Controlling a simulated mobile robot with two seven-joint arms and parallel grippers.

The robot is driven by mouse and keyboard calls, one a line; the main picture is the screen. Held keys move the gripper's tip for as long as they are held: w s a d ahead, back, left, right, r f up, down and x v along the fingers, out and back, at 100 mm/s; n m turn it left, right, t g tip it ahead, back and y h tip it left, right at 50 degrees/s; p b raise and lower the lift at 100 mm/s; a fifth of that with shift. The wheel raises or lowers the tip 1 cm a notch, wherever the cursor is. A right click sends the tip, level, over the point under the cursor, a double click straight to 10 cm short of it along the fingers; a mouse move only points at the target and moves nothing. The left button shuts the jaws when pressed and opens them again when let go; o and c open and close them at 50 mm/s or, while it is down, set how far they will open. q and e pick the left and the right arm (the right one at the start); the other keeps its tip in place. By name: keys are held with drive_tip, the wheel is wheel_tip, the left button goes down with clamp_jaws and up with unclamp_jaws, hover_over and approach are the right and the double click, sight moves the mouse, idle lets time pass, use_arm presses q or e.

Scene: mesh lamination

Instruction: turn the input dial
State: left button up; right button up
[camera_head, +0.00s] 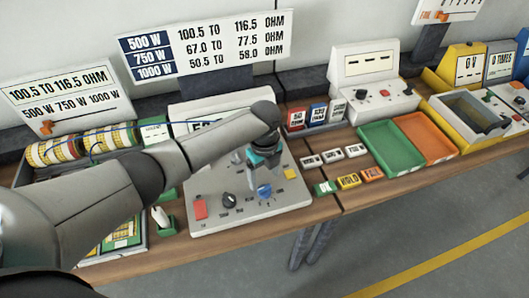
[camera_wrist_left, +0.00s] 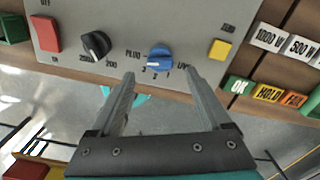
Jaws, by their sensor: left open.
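A blue dial (camera_head: 265,192) sits on the front of a grey meter panel (camera_head: 215,213). In the left wrist view the blue dial (camera_wrist_left: 159,58) has marks PLUG, 3, 2, 1 and UUT around it. A black dial (camera_wrist_left: 96,45) with range marks sits to its left; it also shows in the head view (camera_head: 229,200). My left gripper (camera_head: 260,182) is over the panel, pointing down by the blue dial. In the wrist view its open fingers (camera_wrist_left: 161,74) lie either side of the blue dial's line, with nothing between them. Contact cannot be told. My right gripper is out of view.
A red switch (camera_head: 200,209) and a yellow button (camera_head: 290,173) flank the dials. Small OK, HOLD and FAIL blocks (camera_head: 348,181) lie right of the panel. Green (camera_head: 391,172) and orange trays (camera_head: 425,150) stand further right. Mesh rolls (camera_head: 62,150) lie at left.

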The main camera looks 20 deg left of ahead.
sight(265, 187)
use_arm(q)
wheel_tip(265, 187, up, 9)
idle(0.3)
idle(0.4)
